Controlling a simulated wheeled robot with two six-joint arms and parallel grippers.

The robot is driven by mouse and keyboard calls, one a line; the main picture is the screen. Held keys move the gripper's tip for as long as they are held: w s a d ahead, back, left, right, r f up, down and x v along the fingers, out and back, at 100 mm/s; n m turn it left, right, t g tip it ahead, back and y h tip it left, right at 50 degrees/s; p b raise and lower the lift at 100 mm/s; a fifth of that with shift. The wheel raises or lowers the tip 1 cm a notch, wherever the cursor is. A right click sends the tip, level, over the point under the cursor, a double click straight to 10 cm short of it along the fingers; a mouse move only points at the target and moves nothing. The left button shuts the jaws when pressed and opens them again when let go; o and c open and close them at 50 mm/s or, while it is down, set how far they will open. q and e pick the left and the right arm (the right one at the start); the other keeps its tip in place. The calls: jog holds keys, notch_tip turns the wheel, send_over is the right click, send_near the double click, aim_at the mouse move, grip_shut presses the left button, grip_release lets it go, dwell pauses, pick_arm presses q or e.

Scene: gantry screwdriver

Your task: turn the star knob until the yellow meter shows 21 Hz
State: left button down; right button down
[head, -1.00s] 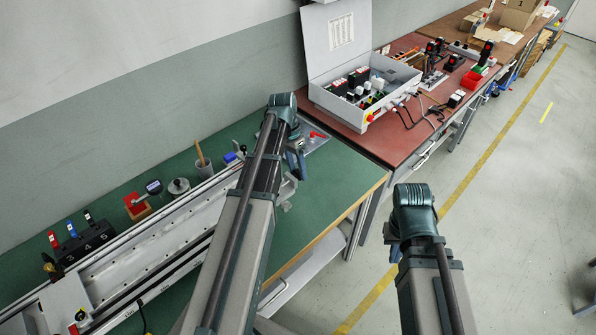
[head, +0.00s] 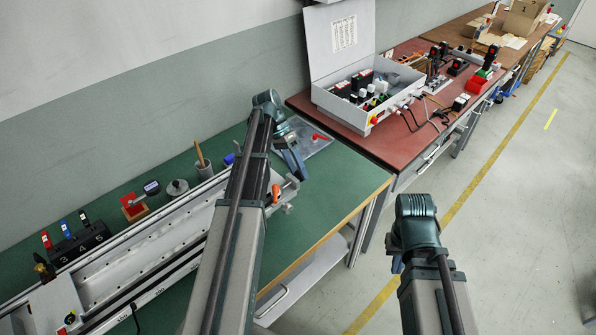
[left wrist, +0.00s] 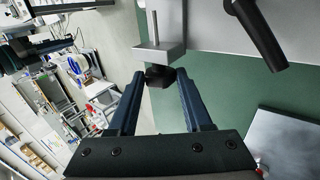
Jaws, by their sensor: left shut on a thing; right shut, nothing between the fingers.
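In the left wrist view, the two fingers of my left gripper (left wrist: 159,79) close in on a dark knob (left wrist: 158,73), which I take for the star knob. It sits under a small grey metal block with a pin at the gantry's end. In the head view, my left gripper (head: 297,172) reaches down at the right end of the long silver gantry rail (head: 150,245); the knob cannot be made out there. My right gripper (head: 397,264) is shut and empty, mostly hidden behind its own wrist, over the floor. I cannot make out a yellow meter or its reading.
The green bench (head: 335,185) holds a numbered black block (head: 80,245), a round grey weight (head: 178,187) and a cup with a stick (head: 203,168). An orange handle (head: 275,194) is beside my left arm. An open grey control box (head: 345,115) stands on the red bench (head: 395,145).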

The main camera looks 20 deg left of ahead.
pick_arm(q)
jog(key=shift+c, duration=1.7)
grip_release()
jog(key=p+v, duration=1)
jog(key=v, duration=0.2)
